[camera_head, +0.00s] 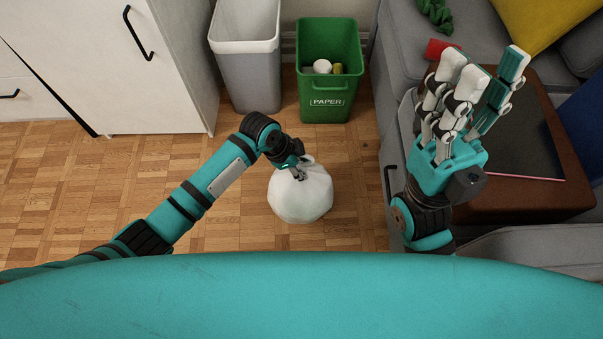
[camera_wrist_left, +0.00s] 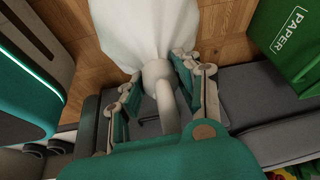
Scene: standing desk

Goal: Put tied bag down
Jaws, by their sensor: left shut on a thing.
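A white tied bag (camera_head: 300,194) shows in the middle of the head view, above or on the wooden floor; I cannot tell whether it touches the floor. My left gripper (camera_head: 296,170) is shut on the bag's tied neck. In the left wrist view the bag (camera_wrist_left: 145,28) spreads out from its gathered neck, which lies between the fingers of the left gripper (camera_wrist_left: 158,75). My right gripper (camera_head: 485,85) is raised at the right, its fingers apart and empty, pointing up in the picture.
A green paper bin (camera_head: 328,105) with a few items and a grey bin (camera_head: 250,85) stand behind the bag. A white cabinet (camera_head: 150,90) is at the left. A grey sofa (camera_head: 400,40) and a brown table (camera_head: 560,200) are at the right. Floor (camera_head: 100,190) at the left is clear.

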